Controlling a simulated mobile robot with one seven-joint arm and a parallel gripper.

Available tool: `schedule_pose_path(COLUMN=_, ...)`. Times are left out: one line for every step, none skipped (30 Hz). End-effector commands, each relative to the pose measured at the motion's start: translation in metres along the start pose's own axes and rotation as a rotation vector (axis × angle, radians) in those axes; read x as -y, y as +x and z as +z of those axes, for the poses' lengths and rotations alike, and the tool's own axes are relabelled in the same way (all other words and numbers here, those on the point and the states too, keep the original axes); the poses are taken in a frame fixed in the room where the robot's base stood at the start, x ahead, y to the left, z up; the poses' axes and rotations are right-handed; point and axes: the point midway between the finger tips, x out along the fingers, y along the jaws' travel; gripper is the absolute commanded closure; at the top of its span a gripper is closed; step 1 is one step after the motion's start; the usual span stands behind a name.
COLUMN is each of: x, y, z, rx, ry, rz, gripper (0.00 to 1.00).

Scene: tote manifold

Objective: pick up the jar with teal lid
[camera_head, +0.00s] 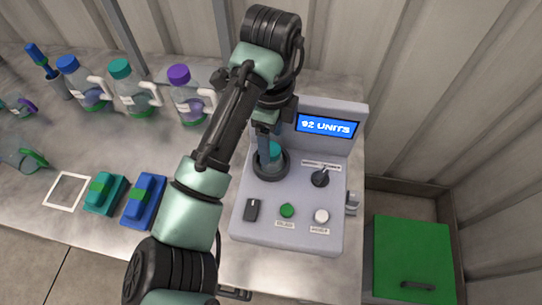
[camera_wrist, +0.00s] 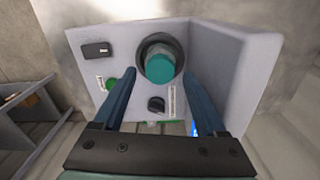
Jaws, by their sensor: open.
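A jar with a teal lid (camera_head: 275,151) sits in the dark round ring of the grey machine (camera_head: 345,150). In the wrist view its teal lid (camera_wrist: 160,66) shows from above inside the ring; most of its body is hidden. My gripper (camera_head: 268,138) is open above the ring, pointing down. In the wrist view the fingers of my gripper (camera_wrist: 161,78) lie to either side of the lid, with a gap showing; I cannot tell how far above it they are. A handled bottle with a teal lid (camera_head: 121,70) also stands at the back left.
The machine has a lit screen (camera_head: 328,126), a black knob (camera_head: 320,177) beside the ring, and buttons in front. Handled bottles with blue (camera_head: 68,64) and purple (camera_head: 179,74) lids stand left. Teal (camera_head: 104,195) and blue (camera_head: 143,200) blocks lie front left. A green-lidded bin (camera_head: 412,255) is right.

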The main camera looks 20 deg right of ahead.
Motion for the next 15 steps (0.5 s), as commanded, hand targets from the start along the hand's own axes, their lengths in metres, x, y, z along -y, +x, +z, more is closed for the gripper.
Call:
schedule_pose_path(x=-0.001, y=0.009, z=-0.001, rx=-0.004, ry=0.000, rz=0.003, gripper=0.26)
schedule_pose_path(x=-0.002, y=0.012, z=0.000, rx=-0.003, ry=0.000, rz=0.004, gripper=0.26)
schedule_pose_path(x=-0.002, y=0.019, z=0.000, rx=-0.003, ry=0.000, rz=0.003, gripper=0.26)
schedule_pose_path(x=-0.002, y=0.024, z=0.000, rx=-0.002, ry=0.000, rz=0.004, gripper=0.26)
schedule_pose_path(x=-0.002, y=0.028, z=0.000, rx=-0.002, ry=-0.001, rz=0.003, gripper=0.26)
schedule_pose_path(x=-0.001, y=0.033, z=0.000, rx=-0.002, ry=-0.001, rz=0.003, gripper=0.26)
schedule_pose_path(x=-0.002, y=0.035, z=0.000, rx=-0.002, ry=-0.001, rz=0.003, gripper=0.26)
schedule_pose_path(x=-0.001, y=0.037, z=0.000, rx=-0.002, ry=-0.001, rz=0.002, gripper=0.26)
schedule_pose_path(x=-0.001, y=0.040, z=0.000, rx=-0.002, ry=-0.001, rz=0.001, gripper=0.26)
schedule_pose_path(x=-0.001, y=0.040, z=0.000, rx=-0.001, ry=0.000, rz=0.000, gripper=0.26)
schedule_pose_path(x=-0.001, y=0.041, z=0.000, rx=-0.001, ry=0.000, rz=0.000, gripper=0.26)
schedule_pose_path(x=-0.001, y=0.041, z=0.000, rx=-0.001, ry=0.000, rz=0.000, gripper=0.26)
schedule_pose_path(x=-0.001, y=0.041, z=0.000, rx=-0.001, ry=0.000, rz=0.000, gripper=0.26)
schedule_pose_path(x=-0.001, y=0.041, z=0.000, rx=-0.001, ry=0.000, rz=0.000, gripper=0.26)
schedule_pose_path(x=-0.001, y=0.041, z=0.000, rx=-0.001, ry=0.000, rz=0.000, gripper=0.26)
